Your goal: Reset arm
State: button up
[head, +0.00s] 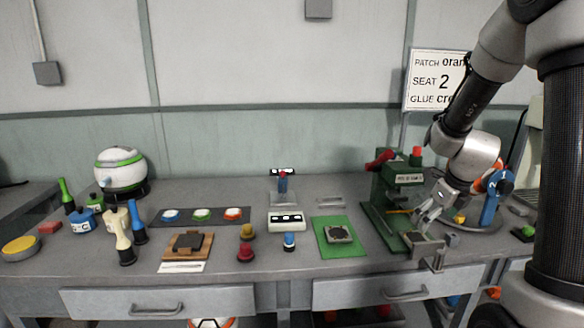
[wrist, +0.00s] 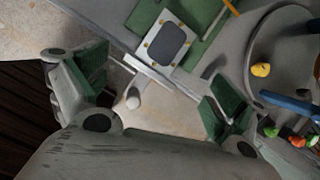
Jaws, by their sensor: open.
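My gripper (head: 428,216) is at the right of the workbench in the head view, beside the green press (head: 390,205). In the wrist view its two green-padded fingers (wrist: 155,100) are spread wide with nothing held between them. A light metal plate with a dark oval pad (wrist: 167,45) lies beyond the fingers in the wrist view, on the green press base (wrist: 215,25). A pale rounded handle end (wrist: 133,100) shows between the fingers, apart from both. The arm reaches down from the upper right in the head view.
A blue post (head: 490,207) stands on a round grey base to the right of my gripper. A green mat (head: 325,248) with a dark block, a white ball-like device (head: 120,170) and several coloured bottles stand further left. A sign (head: 432,80) hangs behind.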

jog(key=s+a+r+n, duration=0.3)
jog(key=s+r+n, duration=0.5)
jog(key=s+n, duration=0.4)
jog(key=s+a+r+n, duration=0.4)
jog(key=s+r+n, duration=0.4)
jog(key=s+n, duration=0.5)
jog(key=n, duration=0.6)
jog(key=shift+n, duration=0.3)
